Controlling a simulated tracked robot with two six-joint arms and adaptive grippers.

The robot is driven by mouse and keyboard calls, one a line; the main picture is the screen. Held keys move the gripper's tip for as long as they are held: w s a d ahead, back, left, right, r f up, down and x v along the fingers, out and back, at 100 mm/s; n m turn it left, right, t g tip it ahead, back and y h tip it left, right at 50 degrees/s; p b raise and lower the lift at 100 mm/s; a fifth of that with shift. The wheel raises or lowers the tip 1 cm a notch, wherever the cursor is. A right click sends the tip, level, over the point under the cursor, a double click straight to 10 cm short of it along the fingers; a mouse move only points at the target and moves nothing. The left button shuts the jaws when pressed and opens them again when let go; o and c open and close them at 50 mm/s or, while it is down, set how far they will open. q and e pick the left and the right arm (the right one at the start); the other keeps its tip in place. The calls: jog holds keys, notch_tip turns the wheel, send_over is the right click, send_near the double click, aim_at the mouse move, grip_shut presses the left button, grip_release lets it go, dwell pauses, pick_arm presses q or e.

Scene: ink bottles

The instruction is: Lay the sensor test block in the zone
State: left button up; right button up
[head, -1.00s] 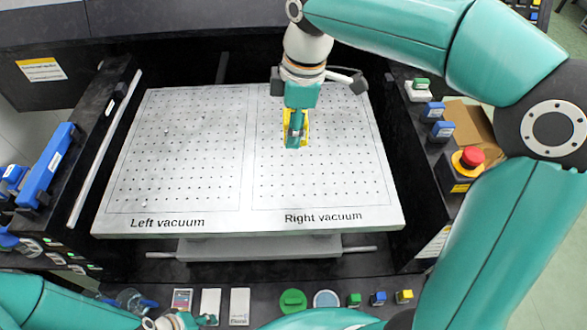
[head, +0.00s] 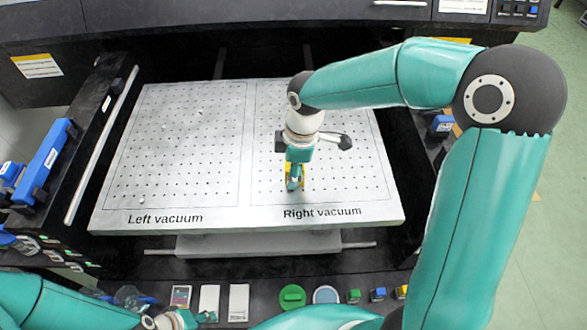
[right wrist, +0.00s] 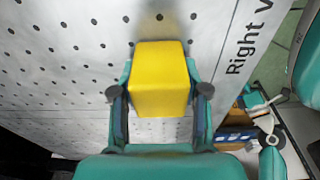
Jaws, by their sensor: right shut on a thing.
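A yellow block (right wrist: 160,65), which I take as the sensor test block, is between the fingers of my right gripper (head: 294,184). The right wrist view shows a finger on each side of it, shut on it. In the head view the gripper hides most of the block. It is over the right half of the perforated white plate (head: 220,180), above the "Right vacuum" label (head: 322,212). I cannot tell whether the block touches the plate. My left gripper (head: 182,320) is at the bottom edge, partly cut off; its jaws are unclear.
The plate's left half, labelled "Left vacuum" (head: 165,218), is mostly bare. Along the front black ledge are a green disc (head: 292,297), a pale blue disc (head: 326,295), small coloured caps and several flat cards. A blue-handled bar (head: 44,160) is at the left.

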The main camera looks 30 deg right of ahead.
jog(key=o, duration=1.2)
jog(key=shift+c, duration=0.2)
jog(key=shift+r, duration=0.1)
jog(key=r, duration=0.4)
jog(key=d+r, duration=0.1)
jog(key=r, duration=0.7)
jog(key=shift+s+d, duration=0.15)
jog(key=shift+s, duration=0.25)
jog(key=shift+f, duration=0.1)
